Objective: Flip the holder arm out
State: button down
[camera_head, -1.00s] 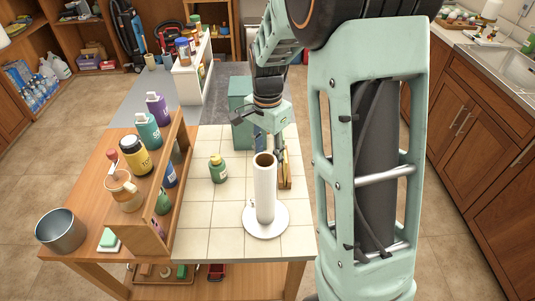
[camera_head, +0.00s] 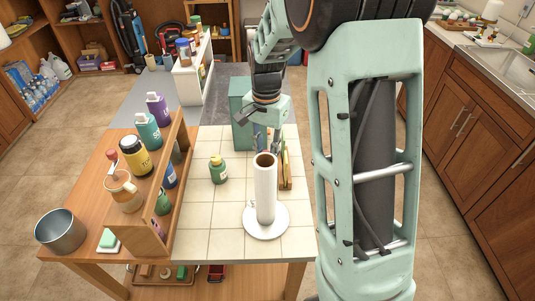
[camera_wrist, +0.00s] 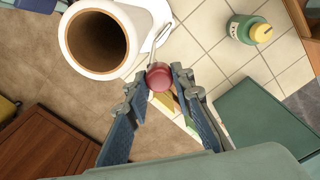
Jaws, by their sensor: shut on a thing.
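A white paper towel roll (camera_head: 265,190) with a brown core stands upright on a round white holder base (camera_head: 266,222) on the tiled top. The wrist view shows the roll's open end (camera_wrist: 98,42) at upper left. Beside the roll there is a thin metal holder arm (camera_wrist: 161,37) with a round red knob (camera_wrist: 159,76) at its end. My gripper (camera_wrist: 158,82) is shut on this knob, with one finger on each side. In the head view my gripper (camera_head: 270,143) is just behind the roll, and the roll hides the knob.
A green bottle with a yellow cap (camera_head: 218,169) stands left of the roll. A teal box (camera_head: 241,121) stands behind, close to my gripper. Thin upright items (camera_head: 286,168) are right of the roll. A wooden shelf with bottles (camera_head: 154,226) borders the left. Front tiles are clear.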

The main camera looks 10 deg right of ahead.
jog(key=shift+w+a+n, duration=0.55)
jog(key=shift+w+n, duration=0.15)
jog(key=shift+n, duration=1.3)
jog(key=shift+w+a+n, duration=0.6)
jog(key=shift+w+n, duration=0.1)
jog(key=shift+n, duration=1.3)
jog(key=shift+w+a+n, duration=0.55)
jog(key=shift+w+n, duration=0.15)
jog(key=shift+n, duration=1.3)
jog(key=c, duration=1.7)
grip_release()
jog(key=shift+o, duration=0.2)
notch_tip(320, 180, up, 12)
